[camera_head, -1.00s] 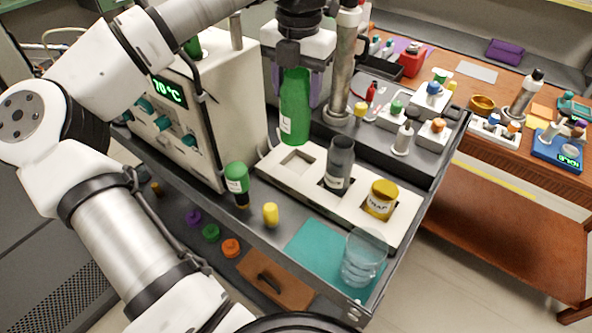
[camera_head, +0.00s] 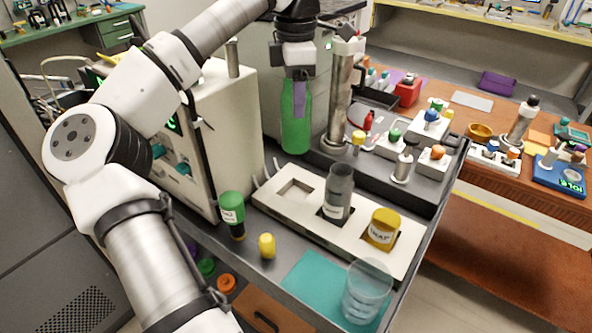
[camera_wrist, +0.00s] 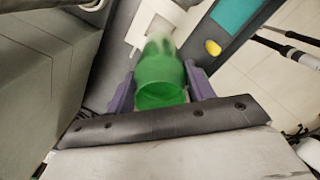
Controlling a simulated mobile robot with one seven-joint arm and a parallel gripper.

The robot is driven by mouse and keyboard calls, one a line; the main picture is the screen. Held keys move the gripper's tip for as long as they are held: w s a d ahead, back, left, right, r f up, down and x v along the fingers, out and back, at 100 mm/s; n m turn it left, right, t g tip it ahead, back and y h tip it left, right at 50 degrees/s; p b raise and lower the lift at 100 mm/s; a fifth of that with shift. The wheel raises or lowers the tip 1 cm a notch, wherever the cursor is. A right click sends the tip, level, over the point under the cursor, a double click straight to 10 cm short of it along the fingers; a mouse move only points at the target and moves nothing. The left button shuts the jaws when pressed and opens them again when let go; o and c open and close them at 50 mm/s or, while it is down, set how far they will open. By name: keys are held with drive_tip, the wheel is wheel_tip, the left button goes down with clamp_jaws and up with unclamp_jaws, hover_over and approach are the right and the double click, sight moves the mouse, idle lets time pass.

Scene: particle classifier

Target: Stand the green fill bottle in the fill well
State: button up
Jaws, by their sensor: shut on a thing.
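The green fill bottle (camera_head: 295,130) hangs upright from my gripper (camera_head: 297,92), which is shut on its upper part. In the head view its base appears just behind the back edge of the white block (camera_head: 265,205). The block's left square well (camera_head: 296,189), which I take for the fill well, is empty. In the wrist view the bottle (camera_wrist: 160,85) sits between the two purple fingers of my gripper (camera_wrist: 160,92). Part of the block (camera_wrist: 140,30) shows past it. The gap under the bottle's base is hard to judge.
A grey bottle (camera_head: 338,192) and a yellow-lidded jar (camera_head: 381,230) fill the other wells. A metal column (camera_head: 341,95) stands close right of the held bottle. A cream machine (camera_head: 225,120) stands left.

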wheel_tip(320, 180, down, 15)
drive_tip(key=p, duration=0.1)
drive_tip(key=shift+f, duration=0.15)
drive_tip(key=shift+f, duration=0.2)
drive_tip(key=o, duration=1.5)
drive_tip(key=shift+r, duration=0.1)
wheel_tip(320, 180, up, 11)
drive_tip(key=shift+b, duration=0.4)
drive_tip(key=shift+r, duration=0.6)
drive_tip(key=shift+d, duration=0.1)
